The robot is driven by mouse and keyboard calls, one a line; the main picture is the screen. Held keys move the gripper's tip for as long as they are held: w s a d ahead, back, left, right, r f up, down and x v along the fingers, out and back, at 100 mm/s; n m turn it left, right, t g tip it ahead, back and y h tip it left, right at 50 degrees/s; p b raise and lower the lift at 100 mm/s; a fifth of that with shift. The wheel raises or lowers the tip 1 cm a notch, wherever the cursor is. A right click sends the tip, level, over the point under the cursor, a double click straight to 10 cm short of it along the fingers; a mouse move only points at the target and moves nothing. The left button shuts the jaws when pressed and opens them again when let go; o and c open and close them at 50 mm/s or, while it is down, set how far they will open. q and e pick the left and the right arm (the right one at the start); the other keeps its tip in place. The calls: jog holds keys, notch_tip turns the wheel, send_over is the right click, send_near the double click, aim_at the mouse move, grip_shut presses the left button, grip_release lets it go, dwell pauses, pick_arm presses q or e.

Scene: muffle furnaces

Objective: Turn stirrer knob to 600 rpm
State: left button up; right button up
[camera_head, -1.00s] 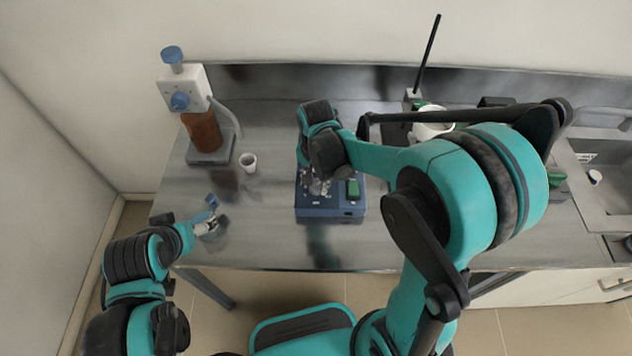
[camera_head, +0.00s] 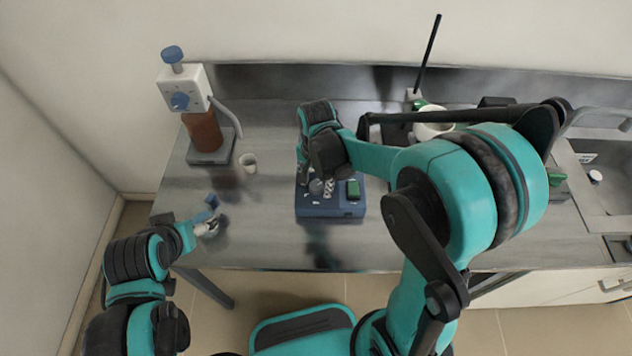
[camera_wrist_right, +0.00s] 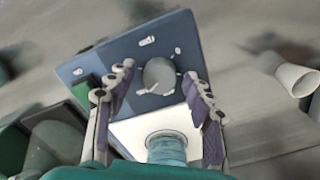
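The stirrer is a blue box (camera_head: 330,209) on the steel bench, with a green part on its top right. In the right wrist view its blue panel (camera_wrist_right: 120,62) carries a round grey knob (camera_wrist_right: 159,75) and small white markings, too blurred to read. My right gripper (camera_head: 322,186) is over the stirrer in the head view. In the wrist view its fingers (camera_wrist_right: 158,75) are apart on either side of the knob, with gaps showing; height above it is unclear. My left gripper (camera_head: 209,215) is small and blurred over the bench's front left, its fingers apparently apart and empty.
A sink (camera_head: 606,185) is at right.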

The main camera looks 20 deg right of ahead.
aim_at(318, 187)
notch_tip(318, 187, up, 12)
dwell(0.7)
jog(key=shift+s, duration=0.1)
dwell(0.3)
jog(key=s+d+f+n+t, duration=0.1)
jog(key=s+d+n+t, duration=0.1)
jog(key=s+n, duration=0.3)
jog(key=s+d+f+n+t+b, duration=0.1)
jog(key=s+d+n+t, duration=0.1)
jog(key=s+n+t, duration=0.3)
jog(key=shift+s+d, duration=0.15)
jog(key=shift+d, duration=0.25)
jog(key=shift+f, duration=0.15)
dwell(0.5)
